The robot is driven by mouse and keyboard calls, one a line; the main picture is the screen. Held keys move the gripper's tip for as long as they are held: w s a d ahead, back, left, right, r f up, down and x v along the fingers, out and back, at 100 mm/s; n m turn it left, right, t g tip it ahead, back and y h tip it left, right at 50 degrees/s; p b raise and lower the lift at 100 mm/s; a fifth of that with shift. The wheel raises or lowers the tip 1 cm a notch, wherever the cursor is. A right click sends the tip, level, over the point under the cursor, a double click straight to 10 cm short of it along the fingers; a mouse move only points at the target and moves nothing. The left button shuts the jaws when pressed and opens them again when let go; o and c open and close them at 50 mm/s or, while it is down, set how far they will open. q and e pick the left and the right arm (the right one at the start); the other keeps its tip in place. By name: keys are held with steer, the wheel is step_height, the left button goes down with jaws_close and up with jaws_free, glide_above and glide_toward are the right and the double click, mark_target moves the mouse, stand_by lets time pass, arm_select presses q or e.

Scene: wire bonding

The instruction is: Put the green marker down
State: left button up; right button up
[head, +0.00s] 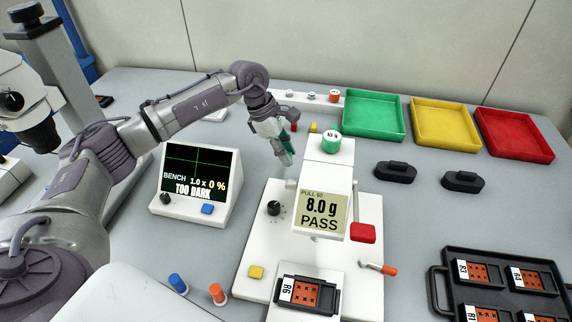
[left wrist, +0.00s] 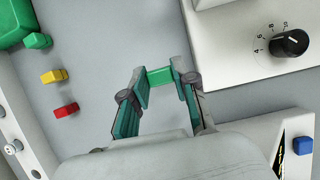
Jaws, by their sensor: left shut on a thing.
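My left gripper (head: 288,160) hangs over the bench behind and left of the white pull tester. It also shows in the left wrist view (left wrist: 164,82), where its fingers are shut on a green marker (left wrist: 160,76). The marker lies crosswise between the fingertips, above bare grey bench. In the head view I cannot make the held marker out clearly. Another small green block (left wrist: 38,41), a yellow block (left wrist: 54,76) and a red block (left wrist: 66,110) lie in a row on the bench to the left in the wrist view. My right gripper is not in view.
A bench display (head: 195,180) reads "TOO DARK". Green (head: 373,135), yellow (head: 445,142) and red (head: 515,152) trays stand behind. A black carrier (head: 440,290) sits front right.

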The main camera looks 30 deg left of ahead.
arm_select(q)
step_height(320, 180, down, 4)
steer(key=shift+r+b, duration=0.1)
steer(key=shift+b, duration=0.95)
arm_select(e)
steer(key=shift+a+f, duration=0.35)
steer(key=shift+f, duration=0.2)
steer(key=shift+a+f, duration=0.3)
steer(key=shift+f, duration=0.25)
arm_select(q)
steer(key=shift+f, duration=0.25)
steer(key=o, duration=0.8)
steer(key=shift+c, duration=0.2)
steer(key=shift+r, duration=0.1)
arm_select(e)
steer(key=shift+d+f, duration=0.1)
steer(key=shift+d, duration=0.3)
